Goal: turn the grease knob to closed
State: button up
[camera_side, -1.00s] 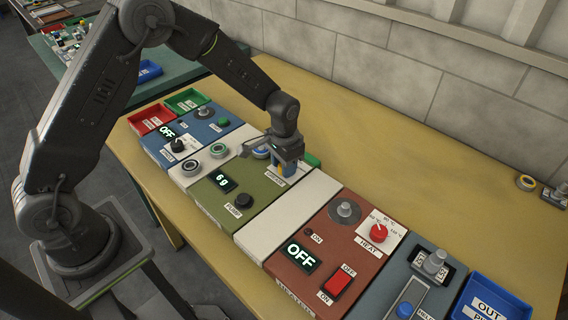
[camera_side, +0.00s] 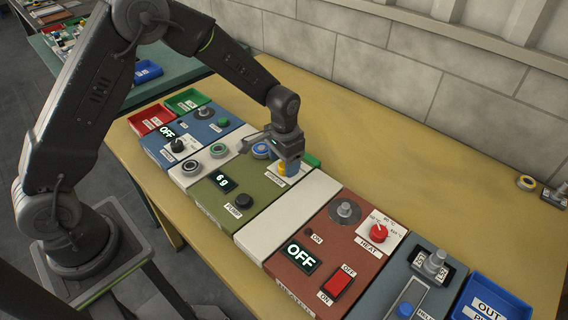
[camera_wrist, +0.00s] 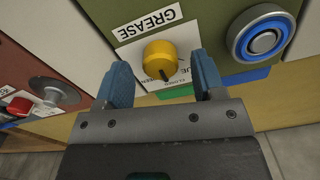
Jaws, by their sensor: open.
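The grease knob (camera_wrist: 160,60) is yellow with a dark pointer line and sits on a white label plate on the green panel, below the word GREASE in the wrist view. In the side view the knob (camera_side: 281,168) shows partly beneath my gripper (camera_side: 288,163). In the wrist view my gripper (camera_wrist: 160,85) is open, with one blue finger on each side of the knob. The fingers look apart from it. The plate's lettering is partly hidden by the knob, and I cannot read its setting for sure.
A blue-rimmed round part (camera_wrist: 262,35) lies close to the right finger. The yellow table behind is largely clear.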

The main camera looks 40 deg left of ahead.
notch_tip(320, 180, up, 12)
jog(key=shift+r, duration=0.25)
jog(key=shift+r, duration=0.1)
jog(key=s+a+r+n+t, duration=0.1)
jog(key=s+r+t, duration=0.1)
jog(key=s+r, duration=0.5)
jog(key=s+a+r+t, duration=0.2)
jog(key=s+r, duration=0.4)
jog(key=s, duration=0.4)
jog(key=s+f+n+t, duration=0.1)
jog(key=s, duration=0.7)
jog(key=shift+a+t, duration=0.2)
jog(key=shift+t, duration=0.1)
